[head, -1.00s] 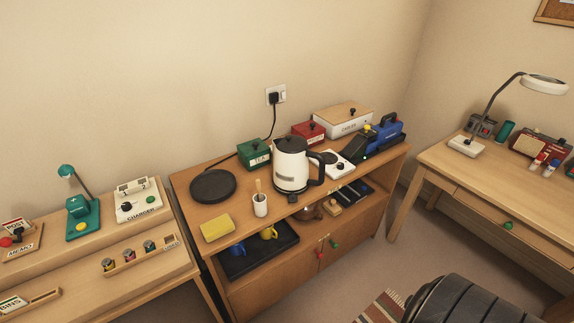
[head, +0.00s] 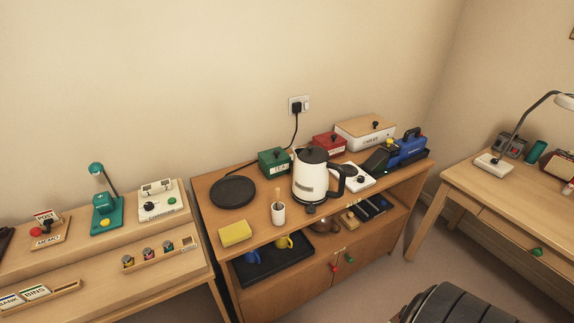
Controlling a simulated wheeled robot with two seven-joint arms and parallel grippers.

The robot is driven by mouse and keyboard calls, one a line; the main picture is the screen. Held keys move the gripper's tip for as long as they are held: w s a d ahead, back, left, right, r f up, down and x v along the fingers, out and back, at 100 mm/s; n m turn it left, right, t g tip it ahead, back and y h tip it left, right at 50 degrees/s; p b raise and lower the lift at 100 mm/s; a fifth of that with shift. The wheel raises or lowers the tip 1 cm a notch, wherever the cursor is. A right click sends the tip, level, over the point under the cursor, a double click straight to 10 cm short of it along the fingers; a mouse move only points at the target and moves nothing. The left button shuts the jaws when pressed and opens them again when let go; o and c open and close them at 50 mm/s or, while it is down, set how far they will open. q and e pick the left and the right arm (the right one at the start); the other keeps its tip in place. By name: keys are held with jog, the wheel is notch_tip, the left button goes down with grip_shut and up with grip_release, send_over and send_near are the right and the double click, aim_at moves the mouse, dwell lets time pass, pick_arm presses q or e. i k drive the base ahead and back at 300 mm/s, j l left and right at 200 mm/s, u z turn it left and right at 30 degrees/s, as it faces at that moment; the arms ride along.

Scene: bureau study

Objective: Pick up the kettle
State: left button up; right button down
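The kettle (head: 311,178) is white with a black lid and a black handle on its right side. It stands upright on the top of the wooden cabinet (head: 216,221), near the front edge. A round black plate (head: 233,191) lies flat to its left, apart from it. Neither of my grippers is in view, and nothing is touching the kettle from my side.
A white cup with a stick (head: 278,214) and a yellow sponge (head: 235,233) are left of the kettle. Green (head: 274,161) and red (head: 329,145) boxes stand behind it. A white device (head: 353,175) is close on its right. A dark chair (head: 455,304) is at lower right.

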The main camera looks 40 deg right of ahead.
aim_at(310, 182)
jog(key=l+u, duration=0.4)
jog(key=k+l+u, duration=0.2)
jog(key=l+u, duration=0.2)
jog(key=k+l+u, duration=0.15)
jog(key=l+u, duration=0.2)
jog(key=l, duration=0.15)
